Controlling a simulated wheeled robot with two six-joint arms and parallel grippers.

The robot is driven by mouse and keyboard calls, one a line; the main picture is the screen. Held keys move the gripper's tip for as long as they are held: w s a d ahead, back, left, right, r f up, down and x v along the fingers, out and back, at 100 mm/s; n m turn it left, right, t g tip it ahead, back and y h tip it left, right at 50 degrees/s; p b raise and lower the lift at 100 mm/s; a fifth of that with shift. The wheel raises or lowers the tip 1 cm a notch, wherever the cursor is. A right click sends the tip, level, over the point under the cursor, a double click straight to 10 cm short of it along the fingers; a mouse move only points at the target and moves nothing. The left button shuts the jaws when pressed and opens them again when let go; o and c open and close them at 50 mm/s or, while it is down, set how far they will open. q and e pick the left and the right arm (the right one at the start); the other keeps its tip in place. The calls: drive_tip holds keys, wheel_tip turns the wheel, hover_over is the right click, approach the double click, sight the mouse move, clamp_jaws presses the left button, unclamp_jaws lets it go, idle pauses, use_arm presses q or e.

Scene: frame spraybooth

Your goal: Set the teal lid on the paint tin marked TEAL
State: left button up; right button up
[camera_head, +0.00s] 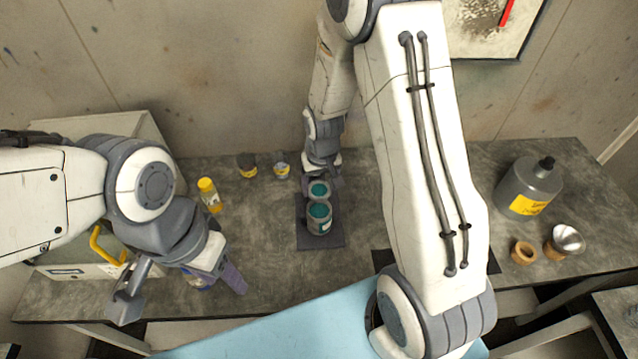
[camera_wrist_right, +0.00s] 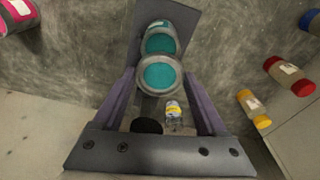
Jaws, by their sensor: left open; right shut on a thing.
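The teal paint tin (camera_head: 319,226) stands upright on a dark mat (camera_head: 322,242), its top showing teal and a label on its side. The tin also shows in the right wrist view (camera_wrist_right: 159,26). The teal lid (camera_head: 318,189), a round disc with a grey rim, is just behind the tin in the head view. In the right wrist view the lid (camera_wrist_right: 161,75) is between the purple fingers of my right gripper (camera_wrist_right: 162,88), which is shut on it. Whether lid and tin touch, I cannot tell. My left gripper (camera_head: 234,279) is open over the bench's front left.
A grey jug (camera_head: 528,188), a wooden cup (camera_head: 523,252) and a metal-topped item (camera_head: 566,241) stand right. Bench between mat and left gripper is clear.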

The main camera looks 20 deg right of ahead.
sight(319, 210)
drive_tip(key=shift+f+b, duration=2.75)
drive_tip(key=shift+f, duration=0.85)
drive_tip(key=shift+s, duration=0.1)
drive_tip(key=shift+s+f, duration=0.1)
drive_tip(key=shift+f, duration=0.1)
